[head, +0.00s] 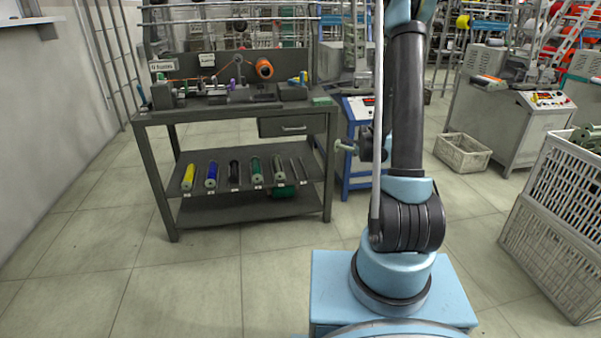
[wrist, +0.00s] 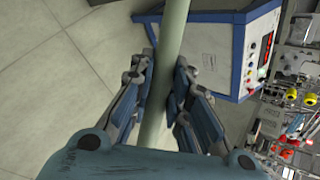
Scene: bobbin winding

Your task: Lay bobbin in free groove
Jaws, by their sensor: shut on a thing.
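My gripper (wrist: 164,78) is shut on a pale green bobbin (wrist: 174,35), which runs lengthwise between the fingers in the wrist view. In the head view the bobbin's pale end (head: 344,146) sticks out left of my dark gripper (head: 366,147), right of the bench and above its slanted shelf. The shelf (head: 208,161) holds a row of bobbins: yellow (head: 188,177), blue (head: 211,175), black (head: 234,173), green (head: 256,170) and grey-green (head: 279,170). Right of the grey-green one, the grooves (head: 298,168) look empty.
The bench's drawer (head: 292,126) and right leg stand between my gripper and the shelf's right end. A blue-framed machine (head: 356,109) stands close behind my gripper. White crates (head: 548,225) stand at the right. The floor before the bench is clear.

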